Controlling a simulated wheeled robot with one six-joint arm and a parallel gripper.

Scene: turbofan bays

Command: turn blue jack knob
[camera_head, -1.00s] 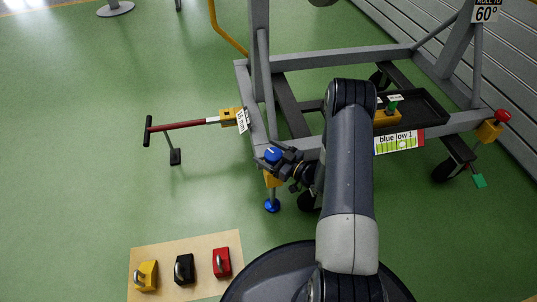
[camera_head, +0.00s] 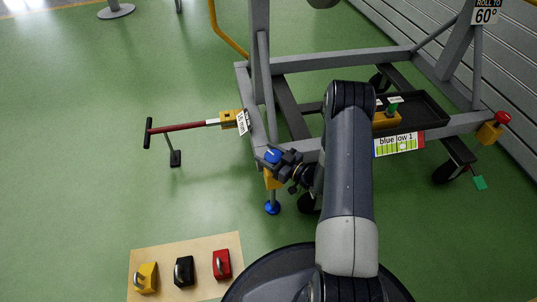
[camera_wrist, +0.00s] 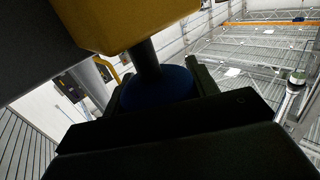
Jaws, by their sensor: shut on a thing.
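The blue jack knob (camera_head: 271,157) sits on top of the yellow jack block (camera_head: 271,180) at the near left corner of the grey stand. My gripper (camera_head: 276,156) reaches it from the right and is shut on it, with a finger on either side. In the wrist view the knob (camera_wrist: 157,88) shows dark blue between the fingers, below the yellow block (camera_wrist: 125,20) and its dark stem. The jack's blue foot (camera_head: 272,207) stands on the green floor below. A white mark shows on the knob's top.
A sign reading "blue low 1" (camera_head: 399,143) hangs on the stand's front rail. A red tow handle (camera_head: 185,127) with a tag sticks out left. A board (camera_head: 205,245) with yellow, black and red padlocks lies on the floor. Open floor lies left.

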